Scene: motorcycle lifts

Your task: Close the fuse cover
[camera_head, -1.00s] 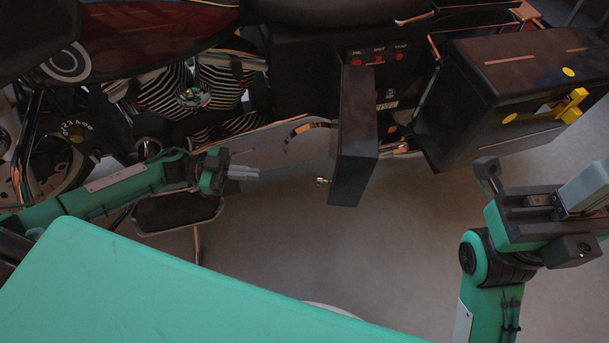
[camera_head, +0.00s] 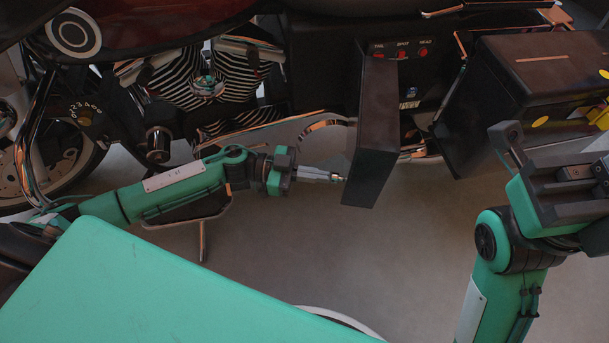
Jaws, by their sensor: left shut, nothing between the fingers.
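The fuse cover (camera_head: 371,135) is a dark, flat panel. It stands swung open, sticking out from the fuse box (camera_head: 420,75) on the motorcycle's side. Red-marked fuses (camera_head: 403,54) show inside the box. My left gripper (camera_head: 338,177) is shut and empty. Its tips are at the lower left edge of the cover, by the cover's small knob, which they mostly hide. I cannot tell whether they touch. My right gripper (camera_head: 555,160) is at the right, away from the cover and partly cut off by the frame edge; its jaw opening is unclear.
A dark case (camera_head: 535,85) with yellow latches stands just right of the fuse box. The motorcycle's engine (camera_head: 205,85) and chrome exhaust lie to the left. My green base top fills the lower left. Grey floor (camera_head: 400,240) below the cover is clear.

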